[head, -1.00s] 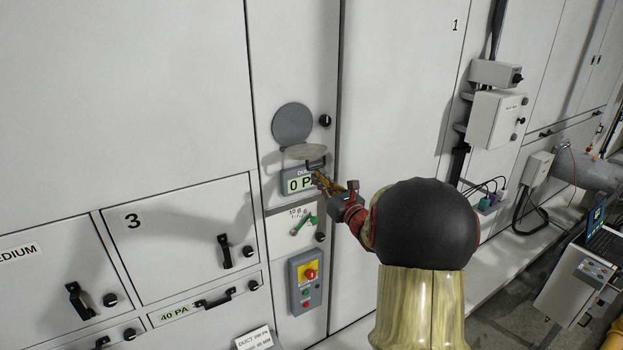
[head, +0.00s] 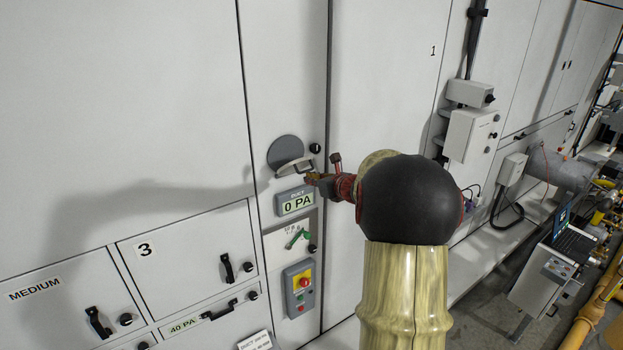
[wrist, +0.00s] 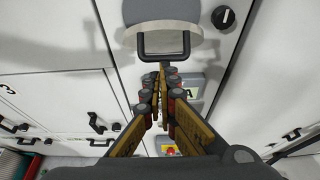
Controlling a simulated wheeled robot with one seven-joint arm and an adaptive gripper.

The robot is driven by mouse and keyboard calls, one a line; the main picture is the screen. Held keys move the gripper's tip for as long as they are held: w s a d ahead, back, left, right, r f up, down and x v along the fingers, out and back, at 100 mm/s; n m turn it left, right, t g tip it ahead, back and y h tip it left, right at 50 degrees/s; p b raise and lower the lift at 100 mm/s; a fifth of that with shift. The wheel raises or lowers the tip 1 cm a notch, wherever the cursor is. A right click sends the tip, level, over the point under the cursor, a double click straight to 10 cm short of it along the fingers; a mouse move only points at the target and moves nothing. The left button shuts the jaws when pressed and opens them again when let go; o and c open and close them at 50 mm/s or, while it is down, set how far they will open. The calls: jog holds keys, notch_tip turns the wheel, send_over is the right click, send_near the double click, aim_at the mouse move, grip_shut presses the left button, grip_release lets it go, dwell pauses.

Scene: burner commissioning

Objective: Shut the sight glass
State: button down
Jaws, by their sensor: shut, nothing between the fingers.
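The sight glass (head: 286,149) is a dark grey round disc on the white panel in the head view. Its pale hinged cover (head: 291,166) stands out from the panel, tilted, and overlaps the disc's lower part, so it is partly open. The cover also fills the top middle of the wrist view (wrist: 165,24), with a black loop handle (wrist: 163,53) on its near edge. My gripper (head: 309,179) is shut and empty, just below and beside the handle. In the wrist view its fingertips (wrist: 161,67) meet right under the handle; I cannot tell whether they touch it.
A black knob (head: 315,148) sits right of the disc. Below are the duct display reading 0 PA (head: 296,203), a green lever (head: 297,237) and a grey box with a red button (head: 300,287).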

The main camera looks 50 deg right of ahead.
aim_at(301, 161)
jog(key=w+r+p, duration=0.1)
jog(key=w+r, duration=0.1)
jog(key=w+d+r+p, duration=0.1)
jog(key=w+r, duration=0.1)
jog(key=r, duration=0.1)
jog(key=w+r+p, duration=0.1)
jog(key=r, duration=0.1)
jog(key=shift+w+d+r, duration=0.2)
jog(key=shift+w+r, duration=0.2)
jog(key=shift+w+d+r+p, duration=0.15)
jog(key=shift+w+r+p, duration=0.15)
jog(key=shift+w, duration=0.2)
jog(key=shift+w+d+r+p, duration=0.1)
jog(key=shift+w+r+p, duration=0.15)
jog(key=shift+w, duration=0.25)
